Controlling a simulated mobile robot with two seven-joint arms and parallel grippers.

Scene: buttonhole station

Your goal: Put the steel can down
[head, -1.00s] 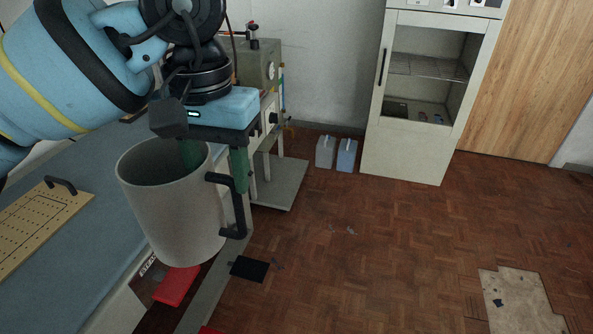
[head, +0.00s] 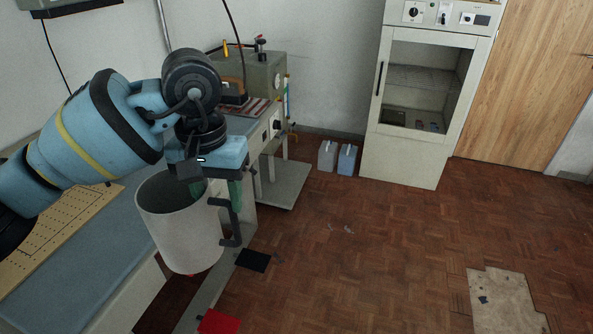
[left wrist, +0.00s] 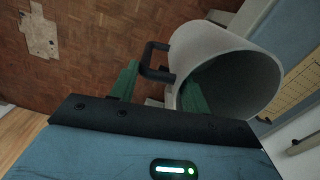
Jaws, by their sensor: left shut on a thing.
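The steel can (head: 183,235) is a large pale grey open-topped can with a dark side handle. It hangs nearly upright in the head view, in front of the bench's right edge. My left gripper (head: 213,190) is shut on the can's wall on the handle side, with one green finger inside and one outside near the handle. The left wrist view also shows the can (left wrist: 212,42), its mouth towards the camera, and the gripper (left wrist: 160,85). The can's underside and what lies behind it are hidden. My right gripper is not in view.
A blue-topped bench (head: 95,250) with a perforated tan board (head: 50,235) lies to the left. A bench machine (head: 250,75) stands behind. Two small jugs (head: 347,160) and a glass-fronted cabinet (head: 420,110) stand at the back. The floor to the right is mostly clear.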

